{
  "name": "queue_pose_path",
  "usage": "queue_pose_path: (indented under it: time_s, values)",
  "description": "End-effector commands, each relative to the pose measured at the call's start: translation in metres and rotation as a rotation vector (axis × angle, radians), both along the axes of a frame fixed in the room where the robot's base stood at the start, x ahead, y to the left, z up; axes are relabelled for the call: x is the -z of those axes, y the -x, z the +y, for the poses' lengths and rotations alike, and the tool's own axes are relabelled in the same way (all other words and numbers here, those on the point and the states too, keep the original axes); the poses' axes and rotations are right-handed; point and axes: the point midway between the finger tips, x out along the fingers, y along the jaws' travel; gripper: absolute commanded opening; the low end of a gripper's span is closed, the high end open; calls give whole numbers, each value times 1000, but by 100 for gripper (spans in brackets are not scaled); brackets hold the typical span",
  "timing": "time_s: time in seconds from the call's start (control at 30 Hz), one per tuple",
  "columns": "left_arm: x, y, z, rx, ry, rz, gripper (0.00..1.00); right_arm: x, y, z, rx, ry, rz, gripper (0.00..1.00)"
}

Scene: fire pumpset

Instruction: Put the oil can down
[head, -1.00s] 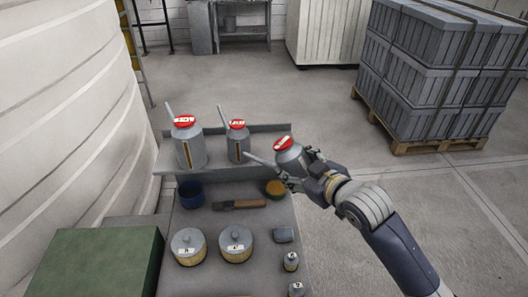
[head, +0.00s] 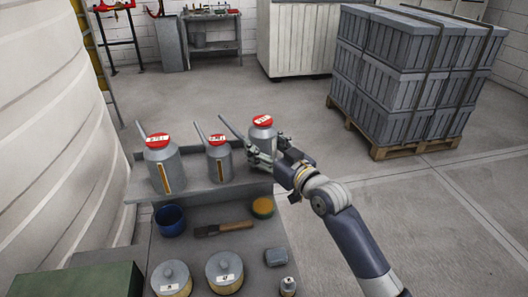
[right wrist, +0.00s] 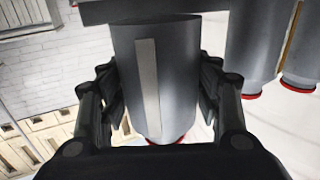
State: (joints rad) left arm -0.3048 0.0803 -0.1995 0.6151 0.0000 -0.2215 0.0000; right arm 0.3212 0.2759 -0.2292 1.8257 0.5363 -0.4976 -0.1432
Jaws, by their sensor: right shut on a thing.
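The held oil can (head: 262,135) is grey with a red cap and a long thin spout. It stands about upright at the right end of the raised shelf (head: 200,190). My right gripper (head: 265,150) is shut around its body, which fills the middle of the right wrist view (right wrist: 155,80). That view is upside down, with the can's base close to the dark shelf edge (right wrist: 150,10); I cannot tell whether they touch. Two similar cans, a larger one (head: 161,165) and a smaller one (head: 218,163), stand to its left. My left gripper is not in view.
Below the shelf are a blue cup (head: 171,220), a brush (head: 222,229), a yellow-topped tin (head: 263,207) and lidded pots (head: 225,272). A green box (head: 75,281) is at front left. A crate pallet (head: 410,80) stands beyond. Floor to the right is clear.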

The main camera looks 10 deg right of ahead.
Motion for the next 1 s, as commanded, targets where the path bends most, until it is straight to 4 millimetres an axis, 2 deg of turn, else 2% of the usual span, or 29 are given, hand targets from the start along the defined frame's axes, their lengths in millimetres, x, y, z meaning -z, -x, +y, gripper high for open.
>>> queue_pose_path:
  time_s: [0.03, 0.13, 0.5, 0.53, 0.6, 1.0]
  values:
    - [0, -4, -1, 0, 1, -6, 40, 9, 0, 0, 0, 0, 2, 25]
    - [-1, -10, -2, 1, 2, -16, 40, 18, 0, 0, 0, 0, 1, 25]
    - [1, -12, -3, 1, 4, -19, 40, 22, 0, 0, 0, 1, -1, 25]
    - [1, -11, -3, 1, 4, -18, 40, 23, 0, 0, 0, 1, 0, 61]
    - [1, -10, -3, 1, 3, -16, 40, 22, 0, 0, 0, 1, 0, 77]
    - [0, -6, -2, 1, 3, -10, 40, 20, 0, 0, 0, 0, 0, 78]
